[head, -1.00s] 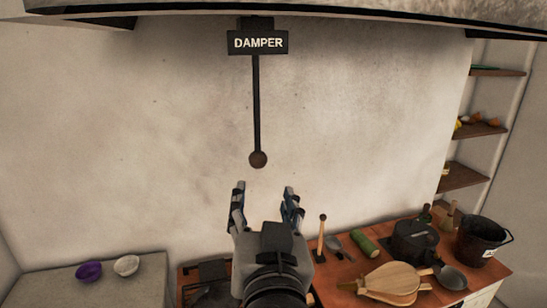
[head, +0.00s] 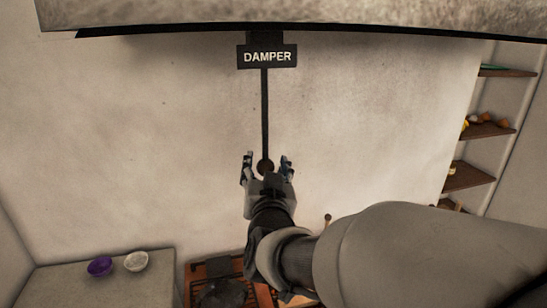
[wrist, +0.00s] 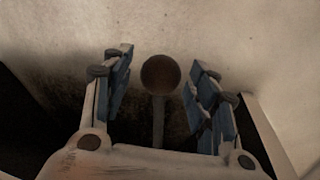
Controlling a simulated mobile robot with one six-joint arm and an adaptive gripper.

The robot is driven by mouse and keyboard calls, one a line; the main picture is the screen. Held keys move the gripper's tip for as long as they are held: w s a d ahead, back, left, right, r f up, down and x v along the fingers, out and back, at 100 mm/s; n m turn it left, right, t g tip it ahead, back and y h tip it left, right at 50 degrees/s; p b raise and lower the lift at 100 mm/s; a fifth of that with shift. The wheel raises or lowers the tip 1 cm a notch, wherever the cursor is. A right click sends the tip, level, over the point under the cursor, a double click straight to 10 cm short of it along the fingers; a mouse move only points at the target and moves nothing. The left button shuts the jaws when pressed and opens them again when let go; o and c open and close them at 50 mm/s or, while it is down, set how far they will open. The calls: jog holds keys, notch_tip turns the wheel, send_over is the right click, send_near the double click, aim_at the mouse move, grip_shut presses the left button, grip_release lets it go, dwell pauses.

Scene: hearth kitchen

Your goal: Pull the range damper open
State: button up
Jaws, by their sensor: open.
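The damper is a thin dark rod (head: 264,115) hanging down the wall below a black sign reading DAMPER (head: 267,57). A round brown knob (head: 264,166) is at its lower end. My gripper (head: 266,163) is open, with one finger on each side of the knob in the head view. In the wrist view the knob (wrist: 161,75) shows between the two blue-padded fingers (wrist: 161,88), near their tips, with a visible gap on both sides. I cannot tell how deep the knob sits between the fingers.
A stone hood edge (head: 300,22) runs across the top. A purple bowl (head: 99,266) and a white bowl (head: 136,261) stand on the left counter (head: 70,285). Wall shelves (head: 487,131) are at the right. My arm hides most of the wooden counter.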

jog(key=shift+w, duration=0.5)
grip_shut()
dwell(0.4)
